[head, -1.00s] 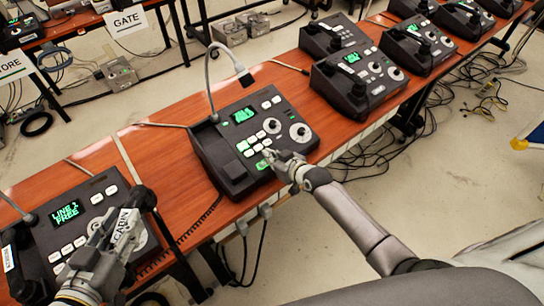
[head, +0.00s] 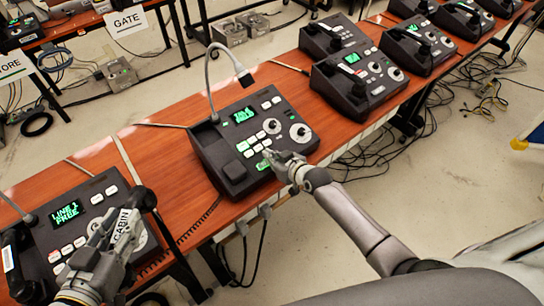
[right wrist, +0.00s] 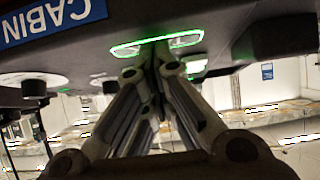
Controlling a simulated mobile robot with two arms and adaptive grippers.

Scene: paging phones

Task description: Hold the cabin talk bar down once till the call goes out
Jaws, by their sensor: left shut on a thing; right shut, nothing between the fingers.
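The dark desk phone (head: 222,150) in the middle of the near table has a gooseneck microphone and a green display (head: 243,115); its text is too small to read surely. The right wrist view shows its blue CABIN label (right wrist: 55,20) upside down. A talk bar (right wrist: 158,43) glows green along its edge; green also shows in the head view (head: 262,165). My right gripper (head: 268,155) is shut and empty, its tips at the bar, seemingly touching; how far the bar is pressed is hidden. My left gripper (head: 108,232) is shut on a dark handset (head: 138,198) with a CABIN tag.
Another phone (head: 85,215) at the left reads LINE 1 FREE, partly behind my left gripper. More phones (head: 360,75) stand at the back right. Bare wood (head: 160,150) lies between the two near phones.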

